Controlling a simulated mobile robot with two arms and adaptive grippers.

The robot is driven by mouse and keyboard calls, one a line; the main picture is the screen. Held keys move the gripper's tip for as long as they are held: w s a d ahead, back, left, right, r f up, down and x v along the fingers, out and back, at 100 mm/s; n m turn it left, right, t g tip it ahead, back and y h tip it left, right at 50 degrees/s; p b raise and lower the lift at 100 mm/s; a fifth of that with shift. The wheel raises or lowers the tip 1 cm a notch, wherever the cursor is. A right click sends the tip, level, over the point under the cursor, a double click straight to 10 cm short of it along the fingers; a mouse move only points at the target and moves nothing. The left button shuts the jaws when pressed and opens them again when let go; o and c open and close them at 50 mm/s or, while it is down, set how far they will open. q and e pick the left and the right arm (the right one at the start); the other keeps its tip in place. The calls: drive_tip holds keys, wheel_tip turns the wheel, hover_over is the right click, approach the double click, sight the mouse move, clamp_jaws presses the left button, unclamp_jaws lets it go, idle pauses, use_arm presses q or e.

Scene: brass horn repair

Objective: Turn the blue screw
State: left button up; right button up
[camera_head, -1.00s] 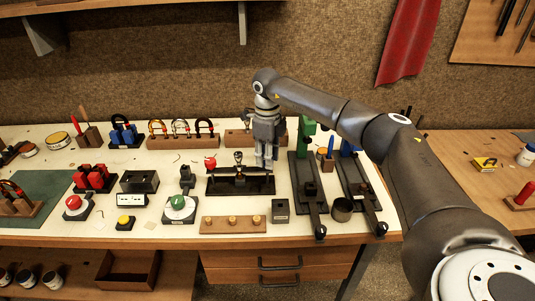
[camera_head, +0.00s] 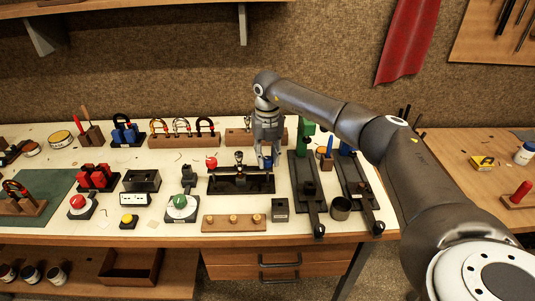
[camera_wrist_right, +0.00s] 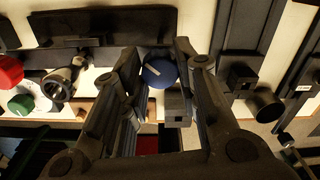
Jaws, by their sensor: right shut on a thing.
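The blue screw (camera_head: 267,163) stands at the right end of a dark fixture (camera_head: 228,184) on the workbench. In the right wrist view its round blue head (camera_wrist_right: 160,72) has a pale line on top. My right gripper (camera_head: 266,154) comes down on it from above, and its fingers (camera_wrist_right: 157,66) are shut on the screw head from two sides. The fingers hide part of the screw in the head view. A red knob (camera_head: 211,162) sits at the fixture's left end. My left gripper is not in view.
A green button (camera_head: 179,202) stands left of the fixture, and a wooden strip with brass knobs (camera_head: 233,223) lies in front. Dark rail fixtures (camera_head: 307,196) stand close on the right. Padlocks (camera_head: 183,128) stand behind on the left.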

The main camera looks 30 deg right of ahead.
drive_tip(key=m+p, duration=0.1)
drive_tip(key=m, duration=0.3)
drive_tip(key=shift+r+m, duration=0.15)
drive_tip(key=shift+m, duration=0.15)
drive_tip(key=m+p, duration=0.1)
drive_tip(key=m, duration=0.2)
drive_tip(key=shift+m, duration=0.4)
drive_tip(key=m+p, duration=0.1)
drive_tip(key=m, duration=0.3)
drive_tip(key=shift+d+p, duration=0.1)
drive_tip(key=shift+p, duration=0.2)
drive_tip(key=shift+m+p, duration=0.65)
drive_tip(key=shift+m, duration=1.55)
drive_tip(key=o, duration=1)
